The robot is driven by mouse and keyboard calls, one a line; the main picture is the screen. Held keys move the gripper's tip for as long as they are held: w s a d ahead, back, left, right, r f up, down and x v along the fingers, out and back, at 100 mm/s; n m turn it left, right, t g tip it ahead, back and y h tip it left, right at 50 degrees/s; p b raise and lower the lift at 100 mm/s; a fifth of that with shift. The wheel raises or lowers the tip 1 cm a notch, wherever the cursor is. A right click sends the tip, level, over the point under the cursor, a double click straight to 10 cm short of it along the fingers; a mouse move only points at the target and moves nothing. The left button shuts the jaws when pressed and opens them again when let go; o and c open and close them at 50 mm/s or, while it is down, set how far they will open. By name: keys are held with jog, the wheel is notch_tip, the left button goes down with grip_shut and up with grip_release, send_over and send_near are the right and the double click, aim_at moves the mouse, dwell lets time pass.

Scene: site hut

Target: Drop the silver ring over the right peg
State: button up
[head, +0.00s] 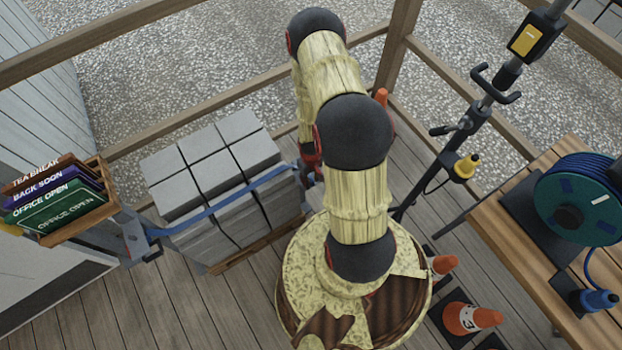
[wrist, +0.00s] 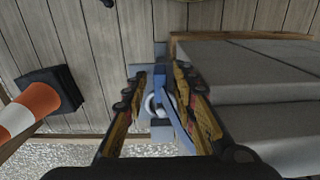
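In the wrist view a small silver ring (wrist: 151,104) shows between the two fingers of my gripper (wrist: 157,82), against a blue-grey metal fitting (wrist: 137,53) at the end of a blue strap (wrist: 182,122). The fingers stand apart, and I see no clear contact with the ring. In the head view my arm hides most of the gripper, which is beside the right side of the slab stack, and the ring is hidden. I cannot make out the right peg in either view.
A stack of grey paving slabs (head: 207,163) stands close beside the gripper, with the blue strap around it. It also shows in the wrist view (wrist: 255,75). An orange and white cone (wrist: 32,107) stands opposite. A sign rack (head: 85,220) is left; a wooden bench (head: 510,245) is right.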

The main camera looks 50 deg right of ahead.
jog(key=shift+o, duration=0.4)
notch_tip(320, 180, up, 12)
dwell(0.8)
dwell(0.8)
